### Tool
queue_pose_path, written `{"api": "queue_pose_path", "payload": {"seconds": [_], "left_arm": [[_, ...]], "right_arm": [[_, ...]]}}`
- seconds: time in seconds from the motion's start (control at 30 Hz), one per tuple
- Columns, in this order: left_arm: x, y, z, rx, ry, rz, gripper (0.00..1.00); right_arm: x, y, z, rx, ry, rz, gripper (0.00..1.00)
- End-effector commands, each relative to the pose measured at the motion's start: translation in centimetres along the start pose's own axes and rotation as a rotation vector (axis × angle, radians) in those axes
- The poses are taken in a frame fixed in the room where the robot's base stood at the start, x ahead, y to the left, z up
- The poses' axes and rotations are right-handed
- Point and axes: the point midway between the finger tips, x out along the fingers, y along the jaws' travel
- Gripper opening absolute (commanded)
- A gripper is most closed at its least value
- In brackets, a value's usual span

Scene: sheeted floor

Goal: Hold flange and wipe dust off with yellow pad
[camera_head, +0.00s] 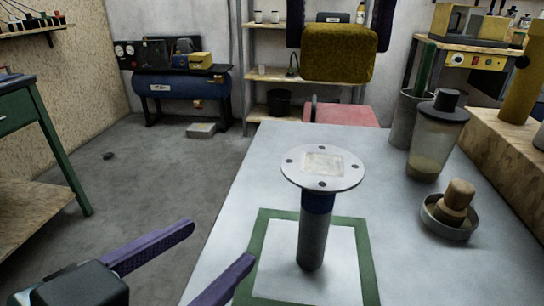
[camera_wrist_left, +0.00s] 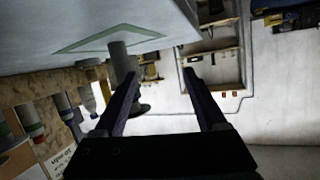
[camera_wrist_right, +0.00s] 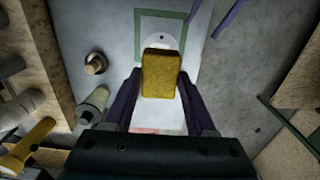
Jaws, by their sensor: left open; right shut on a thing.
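The flange (camera_head: 343,174) is a pale round plate with bolt holes on a grey and blue pipe. It stands upright on the table inside a green square outline (camera_head: 369,265). A pale square dust patch (camera_head: 323,163) lies on its top. My left gripper (camera_head: 219,241) is open and empty, left of the pipe and apart from it; the pipe shows in the left wrist view (camera_wrist_left: 121,62). My right gripper (camera_wrist_right: 160,88) is shut on the yellow pad (camera_wrist_right: 159,74). The pad (camera_head: 338,53) is in the air beyond and above the flange, not touching it.
On the table's right stand a lidded jar (camera_head: 435,140), a grey cup (camera_head: 404,119) with a green item, and a grey dish (camera_head: 446,224) holding a wooden-handled object. A pink item (camera_head: 345,112) lies at the far edge. The table left of the flange is clear.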

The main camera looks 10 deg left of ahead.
Motion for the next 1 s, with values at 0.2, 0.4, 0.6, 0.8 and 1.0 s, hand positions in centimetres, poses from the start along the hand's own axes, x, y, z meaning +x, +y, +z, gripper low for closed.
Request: {"api": "queue_pose_path", "payload": {"seconds": [0.2,0.4,0.6,0.8,1.0], "left_arm": [[-0.6,4.3,-3.9,-0.062,0.254,0.088,0.74],[-0.8,5.6,-5.3,-0.090,0.336,0.117,0.74],[1.8,5.8,-6.5,-0.092,0.344,0.116,0.74],[5.7,6.3,-7.9,-0.091,0.342,0.118,0.74],[8.6,6.6,-8.8,-0.091,0.339,0.117,0.74]], "right_arm": [[0.0,0.0,0.0,0.000,0.000,0.000,0.12],[0.0,0.0,0.0,0.000,0.000,0.000,0.12],[0.0,0.0,0.0,0.000,0.000,0.000,0.12],[0.0,0.0,0.0,0.000,0.000,0.000,0.12],[0.0,0.0,0.0,0.000,0.000,0.000,0.12]]}}
